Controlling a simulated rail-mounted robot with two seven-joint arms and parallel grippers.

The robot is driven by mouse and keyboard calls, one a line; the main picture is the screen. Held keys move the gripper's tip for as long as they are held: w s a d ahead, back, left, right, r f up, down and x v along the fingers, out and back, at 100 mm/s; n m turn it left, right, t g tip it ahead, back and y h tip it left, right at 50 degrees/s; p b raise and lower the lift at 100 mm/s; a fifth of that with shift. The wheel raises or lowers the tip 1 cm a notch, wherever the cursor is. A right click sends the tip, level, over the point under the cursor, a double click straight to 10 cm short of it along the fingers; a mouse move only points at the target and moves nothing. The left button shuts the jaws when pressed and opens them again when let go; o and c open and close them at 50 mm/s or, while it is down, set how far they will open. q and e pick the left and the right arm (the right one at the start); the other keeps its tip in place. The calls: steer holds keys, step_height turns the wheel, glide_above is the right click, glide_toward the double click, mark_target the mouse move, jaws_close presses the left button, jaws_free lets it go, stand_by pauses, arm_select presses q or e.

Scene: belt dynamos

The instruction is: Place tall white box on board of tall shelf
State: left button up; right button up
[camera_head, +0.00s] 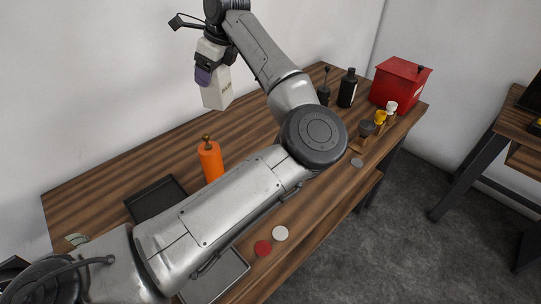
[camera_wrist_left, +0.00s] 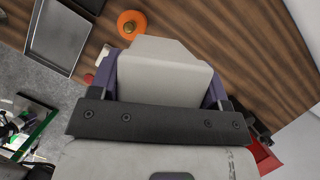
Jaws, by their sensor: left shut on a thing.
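The tall white box (camera_head: 217,92) is held in my left gripper (camera_head: 208,72), raised above the back part of the wooden table near the wall. In the left wrist view the white box (camera_wrist_left: 160,72) sits between the two purple fingers of the left gripper (camera_wrist_left: 160,85), which are shut on it. The box is clear of the table. No tall shelf can be made out for certain in either view. My right gripper is not in view.
The wooden table (camera_head: 262,97) holds an orange bottle (camera_head: 210,160), a black tray (camera_head: 156,197), a grey tray (camera_head: 216,275), a black bottle (camera_head: 347,88), a red box (camera_head: 400,85) and small cups. A dark-legged table (camera_head: 477,160) stands at the right. Bare tabletop lies below the box.

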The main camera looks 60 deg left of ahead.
arm_select(q)
steer(key=w+d+f+m+t+y+b, duration=0.1)
steer(key=w+d+f+m+b, duration=0.3)
steer(key=f, duration=0.4)
steer(key=w+d+f+m+t+b, duration=0.1)
steer(key=w+d+f+b, duration=0.2)
steer(key=w+f, duration=0.45)
steer(key=shift+w+a+f+b, duration=0.2)
steer(key=shift+a+f+b, duration=0.6)
steer(key=shift+a+f, duration=2.05)
steer(key=shift+w+a+f+b, duration=0.2)
steer(key=shift+a+f+b, duration=0.6)
steer(key=shift+a+f, duration=2)
steer(key=shift+d+f, duration=0.1)
steer(key=shift+f, duration=0.05)
steer(key=shift+f, duration=0.15)
steer(key=o, duration=1.1)
steer(key=shift+c, duration=0.2)
